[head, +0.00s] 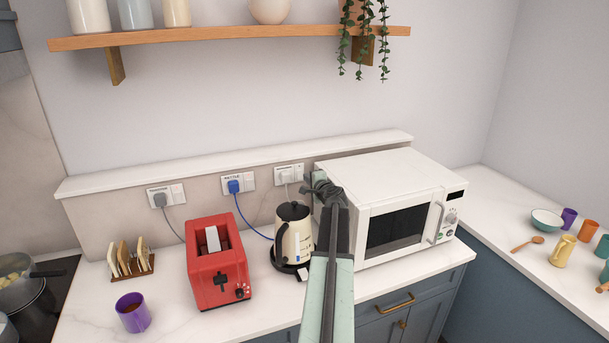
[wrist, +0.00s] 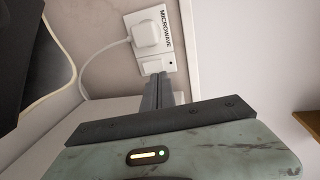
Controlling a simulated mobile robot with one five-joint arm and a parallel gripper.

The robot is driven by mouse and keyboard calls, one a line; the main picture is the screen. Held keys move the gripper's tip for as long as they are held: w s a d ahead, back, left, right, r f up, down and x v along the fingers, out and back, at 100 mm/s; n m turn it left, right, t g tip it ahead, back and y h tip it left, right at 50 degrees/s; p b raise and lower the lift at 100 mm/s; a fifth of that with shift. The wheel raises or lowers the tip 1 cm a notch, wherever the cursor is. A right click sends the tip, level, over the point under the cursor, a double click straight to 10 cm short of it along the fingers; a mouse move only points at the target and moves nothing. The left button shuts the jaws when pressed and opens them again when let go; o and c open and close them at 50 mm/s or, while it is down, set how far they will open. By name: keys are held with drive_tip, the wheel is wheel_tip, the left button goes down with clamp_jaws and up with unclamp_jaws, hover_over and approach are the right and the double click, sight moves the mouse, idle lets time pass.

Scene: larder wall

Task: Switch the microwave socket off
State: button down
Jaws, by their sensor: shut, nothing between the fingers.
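The microwave socket (wrist: 166,54) is a white wall plate labelled MICROWAVE, turned sideways in the wrist view. A white plug (wrist: 147,34) with a white cable sits in it. Its rocker switch (wrist: 153,66) is beside the plug, with a small dark dot near it. My gripper (wrist: 157,79) is shut and empty, its fingertips at the switch end of the plate; I cannot tell whether they touch. In the head view the socket (head: 279,169) is on the wall behind the kettle, with my gripper (head: 309,183) at its right. The white microwave (head: 385,185) stands right of it.
A socket with a blue plug (head: 234,186) and one with a grey plug (head: 160,199) are further left. The kettle (head: 294,240) and red toaster (head: 218,270) stand on the counter in front. A ledge (head: 240,160) runs above the sockets.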

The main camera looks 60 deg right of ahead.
drive_tip(key=s+a+r+p, duration=0.2)
drive_tip(key=s+a+r, duration=0.1)
drive_tip(key=s, duration=0.2)
drive_tip(key=shift+s+a, duration=0.15)
drive_tip(key=shift+a, duration=0.25)
